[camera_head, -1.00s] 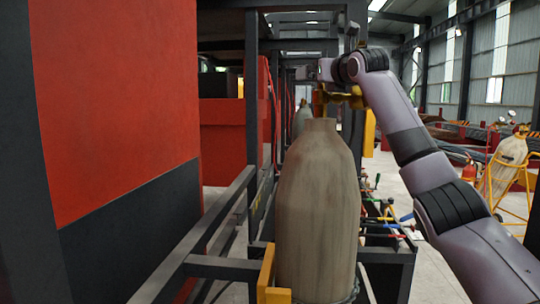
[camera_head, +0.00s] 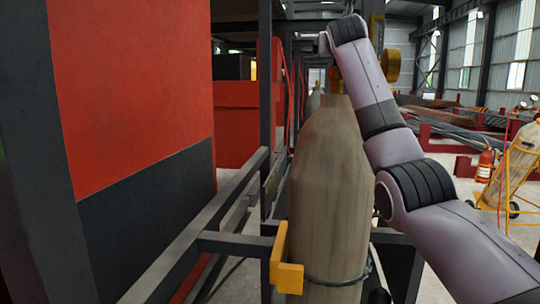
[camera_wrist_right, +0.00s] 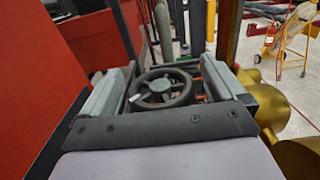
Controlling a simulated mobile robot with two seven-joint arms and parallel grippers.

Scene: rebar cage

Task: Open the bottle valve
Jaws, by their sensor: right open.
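The bottle (camera_head: 328,190) is a tall, worn tan cylinder standing upright in the middle of the head view. My right arm reaches up over its right side, and its gripper is not clearly visible there. In the right wrist view my right gripper (camera_wrist_right: 165,72) is open. The valve's dark round handwheel (camera_wrist_right: 162,90) with spokes lies between its two grey fingers, with gaps showing beside it; I cannot tell whether they touch. Brass-coloured parts (camera_wrist_right: 262,105) sit right of the fingers; a round one (camera_head: 390,65) also shows in the head view. My left gripper is not in view.
A dark metal frame (camera_head: 228,243) with a yellow bracket (camera_head: 284,265) stands at the bottle's left. A red and black panel (camera_head: 130,90) fills the left side. A red extinguisher (camera_head: 485,165) and another bottle on a yellow cart (camera_head: 515,165) stand far right.

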